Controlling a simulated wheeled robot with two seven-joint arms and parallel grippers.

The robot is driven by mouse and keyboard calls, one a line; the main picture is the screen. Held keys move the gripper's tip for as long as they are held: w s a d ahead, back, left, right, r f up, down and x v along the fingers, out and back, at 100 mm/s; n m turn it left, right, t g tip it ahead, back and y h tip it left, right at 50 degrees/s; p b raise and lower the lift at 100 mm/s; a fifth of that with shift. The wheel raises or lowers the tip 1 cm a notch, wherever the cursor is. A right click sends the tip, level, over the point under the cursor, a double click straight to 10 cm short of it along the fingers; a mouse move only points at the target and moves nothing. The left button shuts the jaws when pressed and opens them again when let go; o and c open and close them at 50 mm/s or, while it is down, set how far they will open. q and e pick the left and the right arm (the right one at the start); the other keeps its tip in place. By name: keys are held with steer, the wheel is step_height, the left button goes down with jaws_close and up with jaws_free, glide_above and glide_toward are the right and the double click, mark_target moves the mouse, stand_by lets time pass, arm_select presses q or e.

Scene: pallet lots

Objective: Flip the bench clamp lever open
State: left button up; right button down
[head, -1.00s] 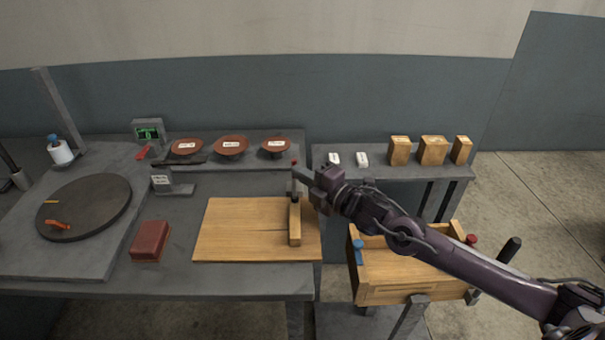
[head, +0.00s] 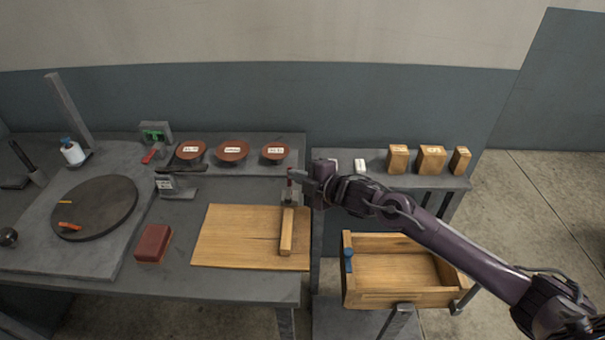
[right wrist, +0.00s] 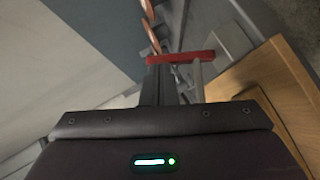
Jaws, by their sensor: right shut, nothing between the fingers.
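The bench clamp (head: 290,197) is a small grey metal fixture at the back right of the wooden board (head: 228,236). Its lever has a red handle (head: 291,178) that stands roughly upright in the head view. In the right wrist view the red handle (right wrist: 182,57) lies across the picture, just beyond the fingers. A narrow wooden bar (head: 287,233) lies on the board in front of the clamp. My right gripper (head: 302,177) is shut and empty, close beside the handle on its right. I cannot tell whether they touch. My left gripper is not in view.
A wooden box (head: 380,298) stands right of the bench, below my right arm. Wooden blocks (head: 431,159) stand on the shelf behind. Brown dishes (head: 232,152) line the back. A red block (head: 153,243) and a dark round plate (head: 94,207) are left of the board.

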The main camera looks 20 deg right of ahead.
steer(key=shift+w+r+m+g+p, duration=0.4)
steer(key=shift+w+r+g+p, duration=0.15)
steer(key=shift+p, duration=0.5)
steer(key=shift+w+f+g+p, duration=0.15)
steer(key=shift+g+p, duration=0.15)
steer(key=shift+g, duration=0.15)
steer(key=shift+w+f+m+g, duration=0.25)
steer(key=shift+w+m+g, duration=0.1)
steer(key=shift+m+g, duration=0.15)
steer(key=shift+w+d+f, duration=0.1)
steer(key=shift+w+f, duration=0.25)
steer(key=shift+d, duration=0.1)
steer(key=shift+w+d, duration=0.1)
steer(key=shift+r+p, duration=0.15)
steer(key=shift+p, duration=0.2)
